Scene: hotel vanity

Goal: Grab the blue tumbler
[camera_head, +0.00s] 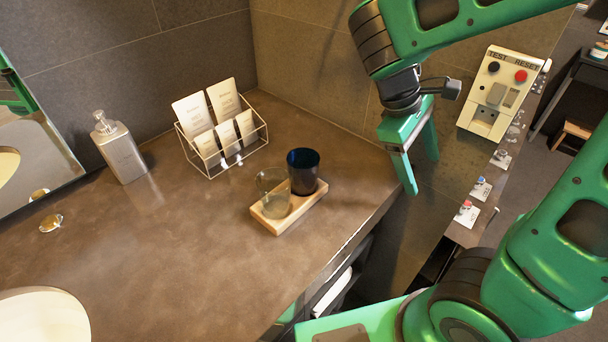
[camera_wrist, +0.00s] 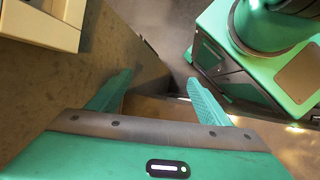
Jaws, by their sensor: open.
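The blue tumbler (camera_head: 303,171) is dark blue and stands upright on a small wooden tray (camera_head: 311,201) near the right edge of the counter. A clear glass mug (camera_head: 272,192) stands beside it on the left part of the tray. My gripper (camera_head: 424,174) is open and empty, pointing down to the right of the tumbler, apart from it and past the counter's right edge. In the wrist view the open fingers (camera_wrist: 158,85) have nothing between them, and the tumbler is not in that view.
A wire rack with cards (camera_head: 221,130) stands behind the tray. A soap dispenser (camera_head: 119,147) stands at the back left, and a white basin (camera_head: 42,318) is at the front left. A TEST/RESET outlet box (camera_head: 497,95) is on the right. The counter's middle (camera_head: 190,245) is clear.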

